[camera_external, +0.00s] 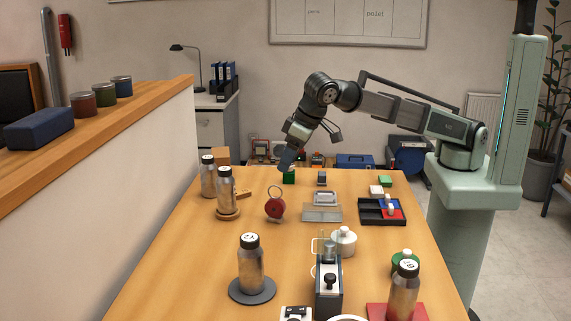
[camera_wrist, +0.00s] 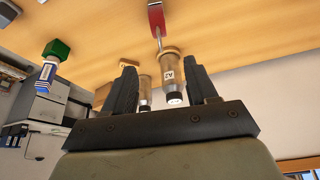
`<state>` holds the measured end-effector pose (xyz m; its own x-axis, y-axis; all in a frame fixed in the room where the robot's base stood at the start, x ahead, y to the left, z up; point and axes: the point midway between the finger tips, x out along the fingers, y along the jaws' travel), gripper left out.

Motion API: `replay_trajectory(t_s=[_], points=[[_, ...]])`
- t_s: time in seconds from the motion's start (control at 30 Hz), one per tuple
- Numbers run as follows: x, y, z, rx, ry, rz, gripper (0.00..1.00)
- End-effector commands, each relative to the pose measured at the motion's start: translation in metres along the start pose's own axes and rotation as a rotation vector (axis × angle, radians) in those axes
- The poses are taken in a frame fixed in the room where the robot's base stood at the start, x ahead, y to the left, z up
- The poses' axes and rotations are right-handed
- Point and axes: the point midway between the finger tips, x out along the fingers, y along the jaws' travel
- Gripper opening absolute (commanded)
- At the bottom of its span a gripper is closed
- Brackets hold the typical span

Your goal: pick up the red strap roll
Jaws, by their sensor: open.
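The red strap roll (camera_external: 275,206) stands upright on the wooden table, left of the middle, with a thin ring on top. In the wrist view a red piece (camera_wrist: 157,18) at the top edge, cut off by the frame, looks like the same roll. My gripper (camera_external: 286,163) is above the far part of the table, beyond the roll and apart from it. In the wrist view my gripper (camera_wrist: 163,80) has its two dark fingers spread, with nothing held between them. Metal bottles (camera_wrist: 171,72) show in the gap, farther away.
Two metal bottles (camera_external: 226,188) stand left of the roll. A grey tray (camera_external: 322,213) lies just to its right. A green block (camera_external: 289,177) is near my gripper. A black tray (camera_external: 370,212) is farther right. Bottle Y2 (camera_external: 250,265) stands nearer the camera. A raised counter (camera_external: 130,105) borders the left.

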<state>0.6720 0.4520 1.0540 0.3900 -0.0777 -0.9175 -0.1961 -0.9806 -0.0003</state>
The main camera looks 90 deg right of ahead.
Motion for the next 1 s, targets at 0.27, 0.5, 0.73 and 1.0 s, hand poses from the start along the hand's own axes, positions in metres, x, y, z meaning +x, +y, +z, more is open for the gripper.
replay_trajectory(t_s=[0.27,0.5,0.73,1.0], points=[[0.013,-0.005,0.012,0.006,-0.019,0.005,0.57],[0.053,-0.005,0.013,0.005,-0.019,0.004,0.57],[0.077,-0.005,0.012,0.005,-0.017,0.003,0.57],[0.088,-0.004,0.013,0.005,-0.017,0.003,0.57]])
